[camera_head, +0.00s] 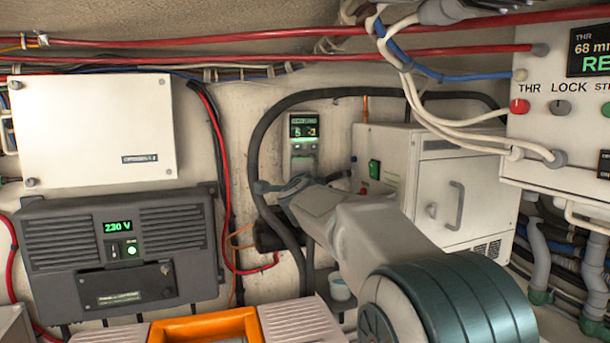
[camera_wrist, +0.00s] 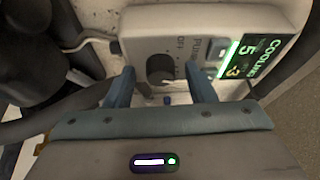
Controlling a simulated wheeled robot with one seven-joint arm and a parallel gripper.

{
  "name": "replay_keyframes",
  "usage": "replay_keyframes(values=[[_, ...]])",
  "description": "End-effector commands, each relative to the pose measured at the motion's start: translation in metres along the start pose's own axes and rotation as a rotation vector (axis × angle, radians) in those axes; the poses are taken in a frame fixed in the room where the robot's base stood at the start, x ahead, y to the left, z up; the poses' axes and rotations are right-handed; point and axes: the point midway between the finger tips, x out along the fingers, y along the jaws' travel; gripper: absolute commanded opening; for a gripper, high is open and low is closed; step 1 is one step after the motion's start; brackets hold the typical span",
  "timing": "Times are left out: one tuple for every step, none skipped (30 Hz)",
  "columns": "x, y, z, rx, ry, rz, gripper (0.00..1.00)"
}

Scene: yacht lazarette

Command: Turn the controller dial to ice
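The controller (camera_head: 304,131) is a small light-grey unit on the back wall with a green-lit display. In the wrist view its display (camera_wrist: 250,55) reads "COOLING" with 5 and -3. Its dial (camera_wrist: 160,67) is a dark round knob, with an "OFF" mark near it; no ice mark is readable. My gripper (camera_wrist: 160,76) is open, one blue finger on each side of the dial, with gaps showing. In the head view my gripper (camera_head: 285,187) is at the controller's lower part and hides the dial.
A white box with a handle (camera_head: 456,206) stands close to the right of the controller. A thick black hose (camera_head: 257,140) loops around it. A dark 230 V unit (camera_head: 120,250) is at left, and a switch panel (camera_head: 560,120) hangs at upper right.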

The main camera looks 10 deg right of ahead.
Motion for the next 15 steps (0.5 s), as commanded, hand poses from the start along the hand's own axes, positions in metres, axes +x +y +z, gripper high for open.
replay_keyframes(values=[[0.000, 0.000, 0.000, 0.000, 0.000, 0.000, 0.51], [0.000, 0.000, 0.000, 0.000, 0.000, 0.000, 0.51], [0.000, 0.000, 0.000, 0.000, 0.000, 0.000, 0.51], [0.000, 0.000, 0.000, 0.000, 0.000, 0.000, 0.51], [0.000, 0.000, 0.000, -0.001, 0.000, 0.000, 0.51], [0.000, 0.000, 0.000, -0.001, 0.000, 0.000, 0.51], [0.000, 0.000, 0.000, -0.001, 0.000, 0.000, 0.51], [0.000, 0.000, 0.000, -0.001, 0.000, 0.000, 0.51], [-0.001, 0.000, 0.000, 0.000, 0.000, -0.001, 0.51], [-0.003, 0.000, 0.000, 0.000, 0.000, -0.001, 0.51], [-0.004, 0.000, 0.000, 0.000, 0.000, -0.001, 0.51], [-0.007, 0.000, 0.000, 0.000, -0.001, -0.001, 0.51], [-0.011, 0.000, 0.000, 0.000, -0.001, -0.001, 0.51], [-0.014, 0.001, 0.000, 0.000, -0.001, -0.001, 0.51], [-0.020, 0.000, 0.000, 0.000, -0.001, -0.002, 0.51]])
